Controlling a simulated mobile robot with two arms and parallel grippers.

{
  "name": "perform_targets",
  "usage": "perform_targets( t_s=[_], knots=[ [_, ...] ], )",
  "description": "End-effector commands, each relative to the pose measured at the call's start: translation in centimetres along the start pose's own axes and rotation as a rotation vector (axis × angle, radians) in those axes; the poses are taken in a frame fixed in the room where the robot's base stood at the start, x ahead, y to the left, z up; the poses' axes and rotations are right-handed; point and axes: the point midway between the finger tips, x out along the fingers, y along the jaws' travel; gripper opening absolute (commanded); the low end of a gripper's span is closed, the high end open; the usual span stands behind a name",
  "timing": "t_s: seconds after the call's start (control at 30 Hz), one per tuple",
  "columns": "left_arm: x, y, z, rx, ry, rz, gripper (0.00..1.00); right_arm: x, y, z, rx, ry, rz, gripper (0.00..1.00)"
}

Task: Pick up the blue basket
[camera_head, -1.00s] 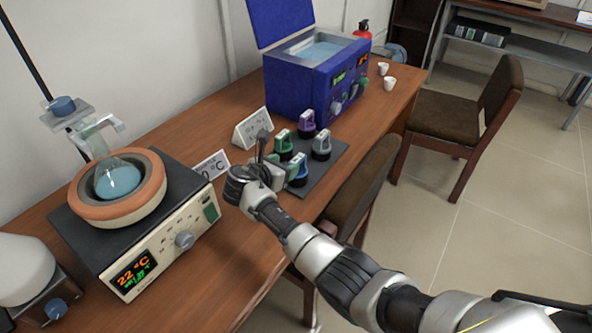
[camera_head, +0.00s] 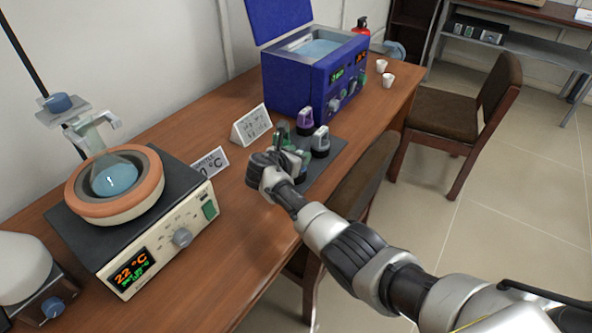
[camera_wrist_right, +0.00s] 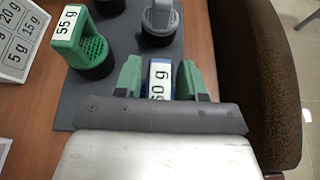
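The blue basket (camera_wrist_right: 160,78) shows in the right wrist view by its blue handle with a white label, partly read as "50 g". My right gripper (camera_wrist_right: 160,80) is open, with one green fingertip on each side of the handle. The gap to the fingers looks small, and I cannot tell whether they touch it. The lower part of the basket is hidden by the gripper. My left gripper is not in view.
A green basket marked 55 g (camera_wrist_right: 82,40) and a grey basket (camera_wrist_right: 161,22) stand close by on the mat. A purple basket (camera_head: 305,117) is farther back. A sign (camera_head: 252,125) stands left of the mat. A chair (camera_head: 350,205) is close on the right.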

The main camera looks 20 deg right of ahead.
Motion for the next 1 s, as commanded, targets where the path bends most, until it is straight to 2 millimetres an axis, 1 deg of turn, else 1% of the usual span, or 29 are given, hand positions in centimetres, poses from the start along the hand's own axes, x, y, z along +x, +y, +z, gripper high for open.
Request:
perform_targets(
  t_s=[0.03,0.2,0.23,0.27,0.5,0.67,0.77,0.87,0.9,1.0],
  knots=[
    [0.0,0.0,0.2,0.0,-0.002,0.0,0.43,0.0,0.0,0.0,0.0,0.0,0.0,0.32],
    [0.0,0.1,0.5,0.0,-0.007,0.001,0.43,0.0,0.0,0.0,0.0,0.0,0.0,0.06],
    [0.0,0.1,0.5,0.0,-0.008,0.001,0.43,0.0,0.0,0.0,0.0,0.0,0.0,0.02],
    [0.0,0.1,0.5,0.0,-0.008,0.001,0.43,0.0,0.0,0.0,0.0,-0.001,0.0,0.0],
    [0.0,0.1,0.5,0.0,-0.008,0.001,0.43,-0.1,0.0,0.1,0.0,0.0,0.0,0.0],
    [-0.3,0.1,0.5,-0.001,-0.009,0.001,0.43,-0.4,0.1,1.0,0.002,-0.002,0.002,0.0],
    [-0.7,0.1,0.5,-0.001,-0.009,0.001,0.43,-1.0,0.0,2.3,0.004,-0.002,0.002,0.0],
    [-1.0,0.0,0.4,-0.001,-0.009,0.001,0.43,-1.8,0.0,4.3,0.005,-0.003,0.003,0.0],
    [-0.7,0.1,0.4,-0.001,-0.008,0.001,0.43,-0.7,-0.5,5.0,0.003,-0.004,-0.004,0.0],
    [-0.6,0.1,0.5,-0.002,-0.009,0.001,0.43,0.8,-1.1,7.1,0.003,-0.004,-0.002,0.0]
  ],
)
